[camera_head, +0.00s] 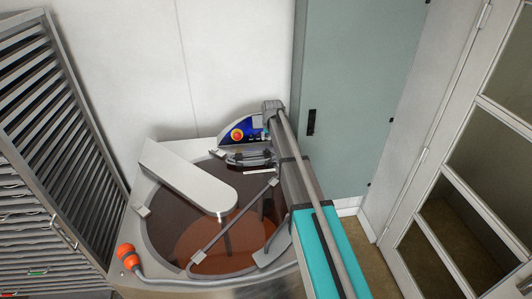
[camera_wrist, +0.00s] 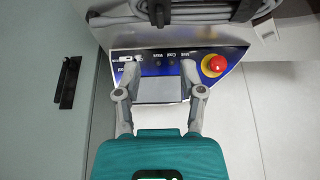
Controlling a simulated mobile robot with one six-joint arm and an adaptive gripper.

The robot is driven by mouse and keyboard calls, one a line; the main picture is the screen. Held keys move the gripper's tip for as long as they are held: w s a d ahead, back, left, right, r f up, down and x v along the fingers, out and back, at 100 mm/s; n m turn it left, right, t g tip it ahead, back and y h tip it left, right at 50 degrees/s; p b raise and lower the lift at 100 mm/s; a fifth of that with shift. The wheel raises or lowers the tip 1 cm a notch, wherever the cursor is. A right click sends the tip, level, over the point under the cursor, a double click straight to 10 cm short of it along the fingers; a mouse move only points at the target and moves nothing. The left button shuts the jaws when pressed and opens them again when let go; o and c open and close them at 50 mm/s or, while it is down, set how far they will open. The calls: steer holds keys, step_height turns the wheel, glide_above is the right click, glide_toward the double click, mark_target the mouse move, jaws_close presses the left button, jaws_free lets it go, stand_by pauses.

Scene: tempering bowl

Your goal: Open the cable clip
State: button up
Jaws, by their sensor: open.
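In the wrist view, a bundle of grey cable (camera_wrist: 200,14) runs across the top edge. A dark clip-like piece (camera_wrist: 160,13) sits on the cable near the middle, and another dark piece (camera_wrist: 243,10) is on its right; I cannot tell for sure which is the cable clip or whether it is shut. My gripper (camera_wrist: 159,70) is open and empty, its two grey fingers apart in front of the blue control panel (camera_wrist: 172,60). The dark middle piece lies just beyond the fingertips. In the head view, my arm partly hides this area.
A red button (camera_wrist: 214,65) is on the panel, right of my fingers. The round tempering bowl (camera_head: 150,238), with a pale arm-like cover (camera_head: 188,176) above it, stands below the panel. A grey-green cabinet (camera_head: 350,80) is right of my arm, and a slatted rack (camera_head: 50,130) is at left.

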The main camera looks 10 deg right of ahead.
mark_target(267, 150)
steer(key=shift+b+x, duration=5.2)
steer(key=shift+x, duration=0.8)
jaws_close()
